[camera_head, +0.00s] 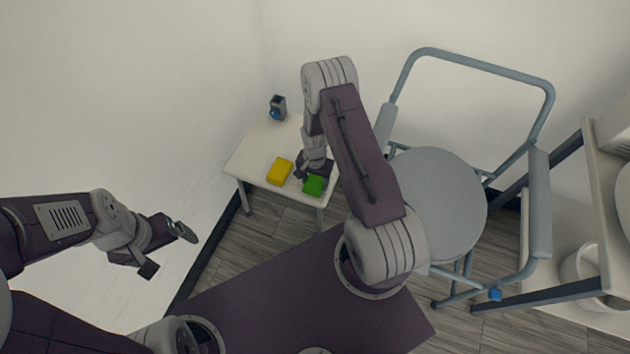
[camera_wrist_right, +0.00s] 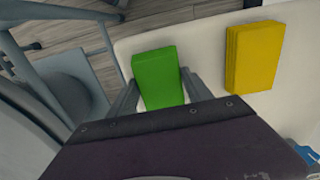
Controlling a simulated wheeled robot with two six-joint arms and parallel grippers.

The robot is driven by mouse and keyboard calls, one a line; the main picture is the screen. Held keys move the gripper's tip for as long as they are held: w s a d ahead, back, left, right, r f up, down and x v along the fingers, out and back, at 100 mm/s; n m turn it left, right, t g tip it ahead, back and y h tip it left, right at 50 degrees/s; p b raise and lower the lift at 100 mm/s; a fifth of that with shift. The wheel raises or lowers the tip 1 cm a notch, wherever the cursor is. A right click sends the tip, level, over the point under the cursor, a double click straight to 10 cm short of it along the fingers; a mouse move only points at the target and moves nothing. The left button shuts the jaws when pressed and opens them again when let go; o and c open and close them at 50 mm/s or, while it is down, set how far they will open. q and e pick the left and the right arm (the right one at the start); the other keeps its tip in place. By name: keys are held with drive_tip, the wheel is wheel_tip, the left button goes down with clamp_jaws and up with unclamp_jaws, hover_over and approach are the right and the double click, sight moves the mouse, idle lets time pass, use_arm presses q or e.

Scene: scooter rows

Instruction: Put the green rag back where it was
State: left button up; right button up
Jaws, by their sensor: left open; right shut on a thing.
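The green rag (camera_head: 315,185) is a small folded block at the front right edge of the small white table (camera_head: 249,162). In the right wrist view the green rag (camera_wrist_right: 158,77) sits between the two fingers of my right gripper (camera_wrist_right: 158,92), which is shut on it. My right gripper (camera_head: 312,172) reaches down to the table from above. Whether the rag rests on the tabletop or is just above it, I cannot tell. My left gripper (camera_head: 167,247) is open and empty, away from the table at the left.
A yellow block (camera_head: 280,171) lies on the table left of the rag, apart from it; it also shows in the right wrist view (camera_wrist_right: 254,56). A dark holder with something blue (camera_head: 278,108) stands at the back. A grey-blue chair (camera_head: 437,200) stands close on the right.

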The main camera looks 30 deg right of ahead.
drive_tip(key=shift+f, duration=0.1)
drive_tip(key=shift+f, duration=0.15)
drive_tip(key=o, duration=1.5)
drive_tip(key=shift+c, duration=0.2)
wheel_tip(320, 180, up, 13)
drive_tip(key=p, duration=0.4)
wheel_tip(320, 180, up, 9)
drive_tip(key=n, duration=0.4)
hover_over(315, 181)
drive_tip(key=s+a, duration=0.4)
drive_tip(key=s+a+r+n+t, duration=0.1)
drive_tip(key=s+a+r+n, duration=0.2)
drive_tip(key=s+r+n, duration=0.2)
drive_tip(key=s+r, duration=0.2)
drive_tip(key=s, duration=0.1)
drive_tip(key=shift+s+n, duration=0.25)
drive_tip(key=shift+n, duration=0.15)
